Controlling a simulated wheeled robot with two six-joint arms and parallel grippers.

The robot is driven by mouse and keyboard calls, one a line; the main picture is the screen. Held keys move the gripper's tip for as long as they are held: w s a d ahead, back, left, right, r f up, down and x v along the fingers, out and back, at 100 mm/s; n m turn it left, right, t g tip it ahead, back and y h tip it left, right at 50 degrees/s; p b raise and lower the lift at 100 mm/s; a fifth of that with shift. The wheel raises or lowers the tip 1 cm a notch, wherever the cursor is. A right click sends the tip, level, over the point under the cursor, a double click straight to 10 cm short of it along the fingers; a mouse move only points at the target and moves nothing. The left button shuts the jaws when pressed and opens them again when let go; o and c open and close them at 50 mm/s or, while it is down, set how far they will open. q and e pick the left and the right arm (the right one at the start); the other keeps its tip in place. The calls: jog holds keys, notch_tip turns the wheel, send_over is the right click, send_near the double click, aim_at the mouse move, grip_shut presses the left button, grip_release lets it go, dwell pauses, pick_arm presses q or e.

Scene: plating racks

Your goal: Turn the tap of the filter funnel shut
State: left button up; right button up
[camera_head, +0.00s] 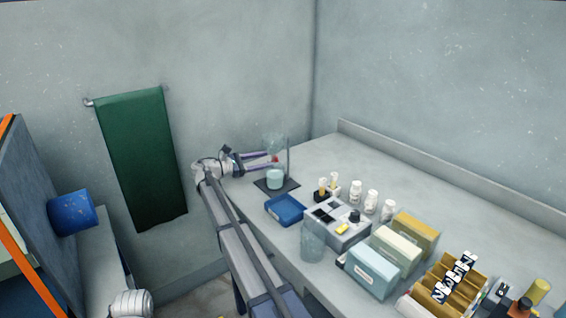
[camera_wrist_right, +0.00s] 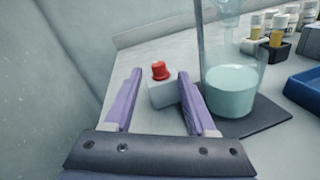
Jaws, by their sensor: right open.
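The filter funnel (camera_head: 273,142) is clear glass on a stand with a dark base plate (camera_head: 291,184), at the back left end of the bench. A beaker of pale teal liquid (camera_head: 275,178) stands under it; it also shows in the right wrist view (camera_wrist_right: 232,92). My left gripper is out of view.
A blue tray (camera_head: 285,209), a grey instrument box (camera_head: 336,226), a glass beaker (camera_head: 313,243), white bottles (camera_head: 371,201) and several boxes crowd the bench to the right. A green towel (camera_head: 143,160) hangs on the wall. The back of the bench is clear.

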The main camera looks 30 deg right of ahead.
jog(key=shift+w+f+n+g+b, duration=0.1)
jog(key=shift+f+n+g+b, duration=0.1)
jog(key=shift+n, duration=0.3)
jog(key=shift+w+f+n+g+b, duration=0.1)
jog(key=shift+n+b, duration=0.05)
jog(key=shift+n, duration=0.35)
jog(key=shift+d+r+n+h, duration=0.2)
jog(key=shift+n+h, duration=0.1)
jog(key=shift+n, duration=0.3)
jog(key=d, duration=0.2)
jog(key=s+d, duration=0.1)
jog(key=d, duration=0.4)
jog(key=shift+s+d+f, duration=0.1)
jog(key=shift+s+d, duration=0.05)
jog(key=shift+d, duration=0.2)
grip_shut()
